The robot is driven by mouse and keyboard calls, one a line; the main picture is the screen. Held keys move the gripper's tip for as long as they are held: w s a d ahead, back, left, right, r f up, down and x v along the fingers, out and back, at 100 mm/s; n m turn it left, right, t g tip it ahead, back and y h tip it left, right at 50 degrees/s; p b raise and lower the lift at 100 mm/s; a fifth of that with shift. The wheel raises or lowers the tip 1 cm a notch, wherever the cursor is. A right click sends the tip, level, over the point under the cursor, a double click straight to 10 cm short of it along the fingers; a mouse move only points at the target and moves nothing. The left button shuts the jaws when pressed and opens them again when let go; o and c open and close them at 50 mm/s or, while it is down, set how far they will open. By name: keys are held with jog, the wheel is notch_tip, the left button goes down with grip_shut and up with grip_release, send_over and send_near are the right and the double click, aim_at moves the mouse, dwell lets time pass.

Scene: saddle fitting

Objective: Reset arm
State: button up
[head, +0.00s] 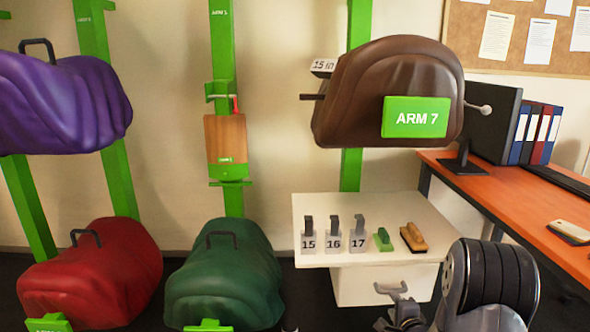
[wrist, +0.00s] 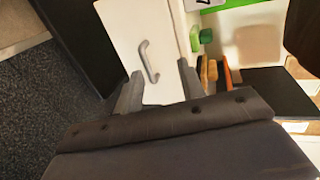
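My gripper (head: 400,316) is at the bottom of the head view, just below and in front of the grey drawer handle (head: 392,289) of the white cabinet (head: 385,282). Part of my gripper is cut off by the picture edge there. In the wrist view the two fingers of my gripper (wrist: 159,87) stand apart with nothing seen between them. The drawer handle (wrist: 148,62) shows beyond the fingers on the white drawer front. My dark arm (head: 490,285) rises at the lower right.
Markers 15, 16 and 17 (head: 333,240), a green brush (head: 383,240) and an orange brush (head: 413,237) stand on the cabinet top. A brown saddle (head: 375,92) hangs above. Purple (head: 62,105), red (head: 92,272) and green (head: 225,275) saddles are left. An orange desk (head: 490,190) is right.

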jog(key=shift+b+x, duration=0.7)
jog(key=shift+x, duration=2.1)
jog(key=shift+a, duration=0.1)
